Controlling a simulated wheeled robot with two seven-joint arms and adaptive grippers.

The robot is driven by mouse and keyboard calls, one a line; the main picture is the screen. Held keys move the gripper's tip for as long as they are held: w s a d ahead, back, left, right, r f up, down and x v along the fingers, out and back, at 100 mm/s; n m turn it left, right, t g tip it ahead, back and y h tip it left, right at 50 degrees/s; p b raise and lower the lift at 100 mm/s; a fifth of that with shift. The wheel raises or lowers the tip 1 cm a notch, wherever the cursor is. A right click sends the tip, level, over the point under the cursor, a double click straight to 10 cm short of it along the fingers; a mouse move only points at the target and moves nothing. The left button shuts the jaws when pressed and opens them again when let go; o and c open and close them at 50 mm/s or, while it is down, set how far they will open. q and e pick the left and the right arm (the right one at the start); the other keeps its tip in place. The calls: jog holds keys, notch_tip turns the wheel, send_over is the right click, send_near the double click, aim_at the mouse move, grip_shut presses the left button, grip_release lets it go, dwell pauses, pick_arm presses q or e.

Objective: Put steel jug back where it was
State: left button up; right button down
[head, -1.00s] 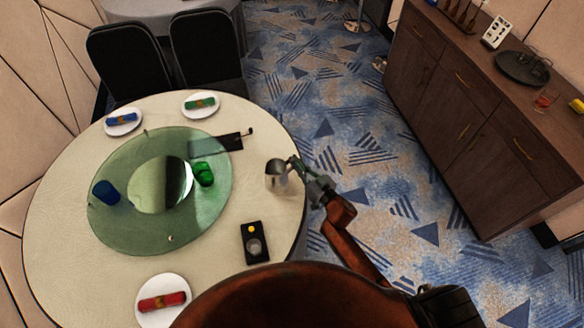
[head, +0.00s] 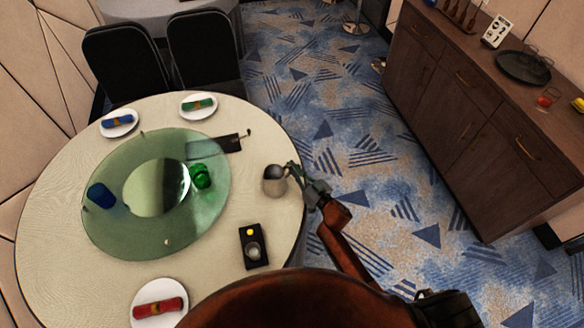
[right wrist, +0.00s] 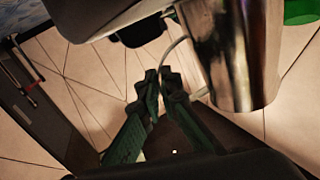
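The steel jug (head: 273,183) is at the right side of the round table (head: 215,262), near its edge. Its dark open mouth shows at the top. My right gripper (head: 292,172) is at the jug's right side. In the right wrist view, the shiny jug (right wrist: 232,55) stands right of the fingers, and the fingertips (right wrist: 162,78) are closed around its thin curved handle (right wrist: 170,52). I cannot tell whether the jug's base touches the table. My left gripper is not in view.
A green glass turntable (head: 120,240) carries a blue cup (head: 101,196) and a green cup (head: 201,176). A black device (head: 253,246) lies below the jug. Plates with rolled napkins lie around. A wooden sideboard (head: 450,100) stands at right.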

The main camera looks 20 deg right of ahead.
jog(key=c, duration=2.2)
grip_release()
jog(key=shift+o, duration=0.2)
jog(key=shift+r, duration=0.15)
jog(key=p+v, duration=0.2)
jog(key=v, duration=1)
jog(key=s+d+f+m+g+h, duration=0.1)
jog(key=s+d+f+g+h, duration=0.15)
jog(key=f, duration=0.85)
jog(key=s+d+f+m+g+h, duration=0.15)
jog(key=s+d+f, duration=0.25)
jog(key=f, duration=0.7)
jog(key=s+d+f+g+h, duration=0.2)
jog(key=s+d+f+g, duration=0.15)
jog(key=s+f, duration=0.95)
jog(key=s+f+g, duration=0.2)
jog(key=s+f, duration=0.4)
jog(key=s, duration=0.5)
jog(key=s+d+f+g, duration=0.1)
jog(key=s+f+g, duration=0.2)
jog(key=s, duration=0.8)
jog(key=s+f+g+h, duration=0.1)
jog(key=s+f+g, duration=0.2)
jog(key=s+f, duration=0.5)
jog(key=s+n, duration=0.1)
jog(key=s, duration=0.2)
jog(key=shift+s+d+f, duration=0.3)
jog(key=shift+s+f, duration=0.05)
jog(key=shift+f, duration=0.05)
jog(key=shift+g, duration=0.25)
